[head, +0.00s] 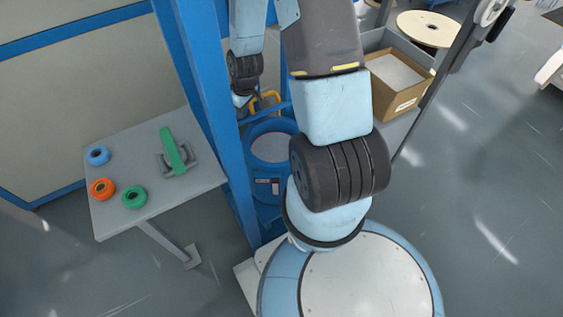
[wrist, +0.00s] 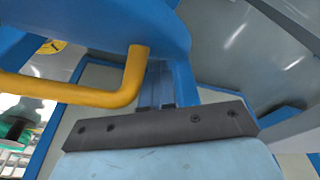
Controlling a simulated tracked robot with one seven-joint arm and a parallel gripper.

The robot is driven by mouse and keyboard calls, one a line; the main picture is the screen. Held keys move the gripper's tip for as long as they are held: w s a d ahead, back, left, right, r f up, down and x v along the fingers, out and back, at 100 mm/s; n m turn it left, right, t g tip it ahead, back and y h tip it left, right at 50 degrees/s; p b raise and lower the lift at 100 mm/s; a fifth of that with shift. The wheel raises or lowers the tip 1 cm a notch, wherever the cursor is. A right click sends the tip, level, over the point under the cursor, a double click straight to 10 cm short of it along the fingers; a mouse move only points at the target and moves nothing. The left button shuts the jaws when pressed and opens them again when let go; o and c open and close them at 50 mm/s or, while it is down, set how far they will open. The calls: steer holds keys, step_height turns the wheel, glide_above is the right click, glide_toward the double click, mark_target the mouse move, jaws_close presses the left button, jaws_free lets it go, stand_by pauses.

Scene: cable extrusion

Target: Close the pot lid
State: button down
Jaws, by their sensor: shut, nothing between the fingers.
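The blue pot (head: 262,196) stands behind the blue post, partly hidden by my arm. A pale grey round area shows inside its blue rim. A yellow bent handle (head: 266,98) shows just behind the rim. In the wrist view, the yellow handle (wrist: 95,94) crosses the left half, and its bent end meets a curved blue surface (wrist: 100,20) that looks like the pot lid. The lid's full tilt cannot be told. My gripper (wrist: 160,68) is shut and empty, its fingers close to the handle's bend; contact cannot be told. In the head view, my forearm reaches toward the handle.
A grey side table (head: 205,168) at left holds blue, orange and green spools and a green bar on a stand. Blue posts (head: 200,90) rise beside the pot. A cardboard box (head: 405,97) and a large wooden reel (head: 424,28) stand at upper right.

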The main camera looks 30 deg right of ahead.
mark_target(247, 120)
steer(key=shift+s+d+f, duration=0.15)
steer(key=shift+s+f, duration=0.35)
steer(key=shift+s, duration=0.2)
steer(key=shift+s+d+f, duration=0.15)
steer(key=shift+s+f, duration=0.35)
steer(key=shift+s, duration=0.15)
steer(key=shift+s+a+f, duration=0.1)
steer(key=shift+s+f, duration=0.95)
steer(key=shift+f, duration=0.3)
steer(key=shift+s+f, duration=0.4)
steer(key=shift+f, duration=0.35)
steer(key=shift+s+f, duration=0.35)
steer(key=shift+f, duration=0.4)
steer(key=shift+s+f, duration=0.25)
steer(key=shift+f, duration=0.55)
steer(key=shift+s+f, duration=0.25)
steer(key=shift+f, duration=0.55)
